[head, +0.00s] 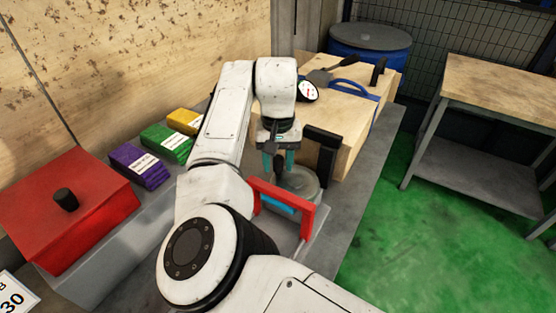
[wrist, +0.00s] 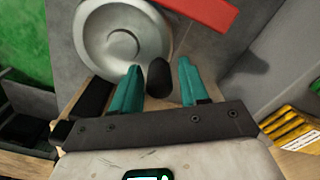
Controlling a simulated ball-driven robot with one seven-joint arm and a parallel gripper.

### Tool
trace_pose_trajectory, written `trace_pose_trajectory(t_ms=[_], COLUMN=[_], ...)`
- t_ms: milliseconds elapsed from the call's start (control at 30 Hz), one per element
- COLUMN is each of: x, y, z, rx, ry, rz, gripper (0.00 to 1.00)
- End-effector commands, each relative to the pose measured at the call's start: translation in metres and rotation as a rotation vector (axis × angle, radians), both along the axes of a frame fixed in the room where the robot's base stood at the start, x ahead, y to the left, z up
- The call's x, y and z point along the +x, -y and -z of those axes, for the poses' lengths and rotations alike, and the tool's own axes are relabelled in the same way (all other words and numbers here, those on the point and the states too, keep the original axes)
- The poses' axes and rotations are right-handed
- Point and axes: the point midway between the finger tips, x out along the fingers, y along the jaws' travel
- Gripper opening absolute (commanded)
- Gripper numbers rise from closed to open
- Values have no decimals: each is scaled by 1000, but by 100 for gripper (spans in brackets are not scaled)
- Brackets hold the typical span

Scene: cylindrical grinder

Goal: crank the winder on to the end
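The winder's round grey wheel (head: 305,184) lies near the middle of the bench in the head view. In the wrist view the same wheel (wrist: 98,42) fills the upper left, with a shallow dished centre. A dark upright crank knob (wrist: 159,76) stands at the wheel's edge. My gripper (wrist: 160,88) has its two teal fingers spread, one on each side of the knob, with narrow gaps showing. In the head view my gripper (head: 279,161) points down over the wheel, and the knob shows dark between the fingers.
A red bracket (head: 283,202) stands in front of the wheel, and a black upright frame (head: 324,150) rises beside it. Purple (head: 138,165), green (head: 167,141) and yellow (head: 185,120) packs and a red lidded box (head: 95,210) line the left. A wooden block (head: 345,105) stands behind.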

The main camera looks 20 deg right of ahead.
Motion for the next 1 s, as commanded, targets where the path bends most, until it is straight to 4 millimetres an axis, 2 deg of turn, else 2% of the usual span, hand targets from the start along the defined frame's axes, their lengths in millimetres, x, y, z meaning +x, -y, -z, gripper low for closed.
trace_pose_trajectory(t_ms=[300, 433, 567, 800, 1000], x=[0, 0, 0, 0, 0], y=[0, 0, 1, 1, 1], z=[0, -9, -29, -75, -100], rx=[0, 0, 0, 0, -1], ry=[-1, 0, 1, 1, 0], rz=[0, 1, 1, 1, 0], gripper=[52, 52, 52, 52, 52])
